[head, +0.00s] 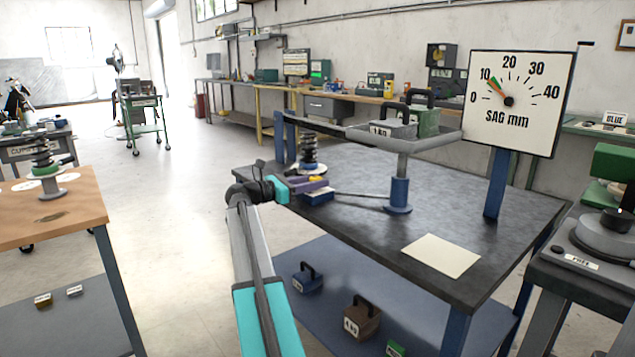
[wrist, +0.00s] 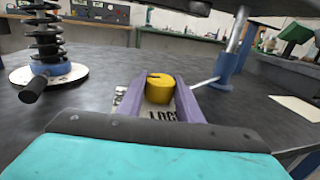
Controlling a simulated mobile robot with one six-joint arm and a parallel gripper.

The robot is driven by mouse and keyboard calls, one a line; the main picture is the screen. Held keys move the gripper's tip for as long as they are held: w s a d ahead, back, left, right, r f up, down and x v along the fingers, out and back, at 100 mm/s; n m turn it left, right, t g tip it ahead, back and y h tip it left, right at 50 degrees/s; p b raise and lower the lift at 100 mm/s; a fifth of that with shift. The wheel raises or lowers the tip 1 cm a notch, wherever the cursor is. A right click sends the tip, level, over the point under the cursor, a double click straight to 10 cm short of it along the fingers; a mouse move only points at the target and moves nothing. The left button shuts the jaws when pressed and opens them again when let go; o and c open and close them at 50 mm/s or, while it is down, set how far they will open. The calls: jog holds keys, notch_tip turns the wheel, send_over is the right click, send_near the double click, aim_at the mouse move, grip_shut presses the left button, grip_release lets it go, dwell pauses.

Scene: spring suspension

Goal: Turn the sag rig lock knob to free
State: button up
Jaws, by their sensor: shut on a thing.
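The yellow lock knob (wrist: 160,90) sits on a small block by a label (wrist: 163,114) that is partly hidden and seems to read LOCK. A dark mark crosses the knob's top. My gripper (wrist: 159,82) has its purple fingers on either side of the knob, shut on it. In the head view my gripper (head: 308,185) is low at the rig table's near left edge, and the knob (head: 318,178) shows partly behind it. The sag gauge (head: 525,105) has a needle a little past 10. A coil spring (wrist: 46,35) stands on a round white plate.
A tray (head: 440,136) with a grey weight (head: 392,130) and a green weight (head: 424,120) stands on a post above the table (head: 350,220). A blank card (head: 441,255) lies at the front right. Weights, including a brown one (head: 362,318), sit on the lower shelf.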

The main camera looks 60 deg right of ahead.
jog(key=shift+s+f, duration=0.1)
jog(key=shift+s, duration=0.25)
jog(key=o, duration=1)
jog(key=shift+o, duration=0.2)
jog(key=shift+w, duration=0.1)
jog(key=shift+v, duration=0.9)
jog(key=p+v, duration=0.3)
jog(key=v, duration=0.9)
jog(key=shift+w, duration=0.1)
